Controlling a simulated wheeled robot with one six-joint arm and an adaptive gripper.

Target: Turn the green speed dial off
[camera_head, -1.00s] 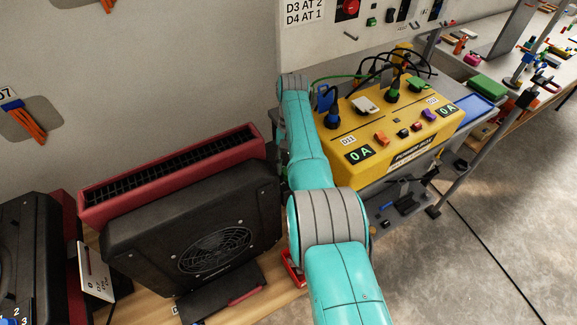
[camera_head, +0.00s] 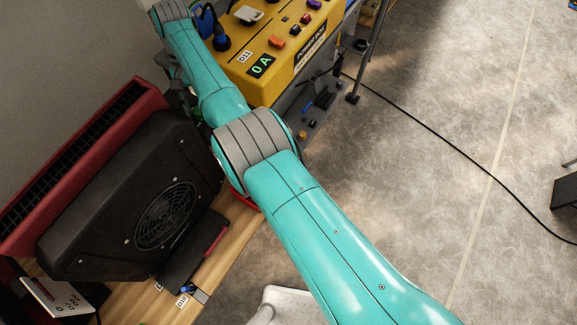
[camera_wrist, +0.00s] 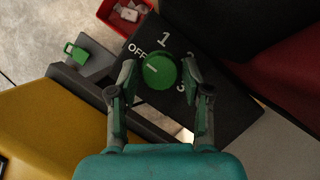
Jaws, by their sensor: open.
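The green speed dial (camera_wrist: 159,71) sits on a dark panel (camera_wrist: 222,107) in the wrist view. White marks "OFF", "1" and "3" are printed around it. A short pale line on the dial's face points to the left, towards the "OFF" side. My gripper (camera_wrist: 159,75) is open, with one finger on each side of the dial. The right finger is very near the dial's edge, and I cannot tell whether it touches. In the head view the dial is hidden behind my arm.
A black fan unit (camera_head: 120,215) and a red unit with a black grille (camera_head: 140,100) stand left of my arm. A yellow power box (camera_head: 245,65) is beyond it. A red bin (camera_wrist: 112,25) lies past the panel. Open floor is on the right.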

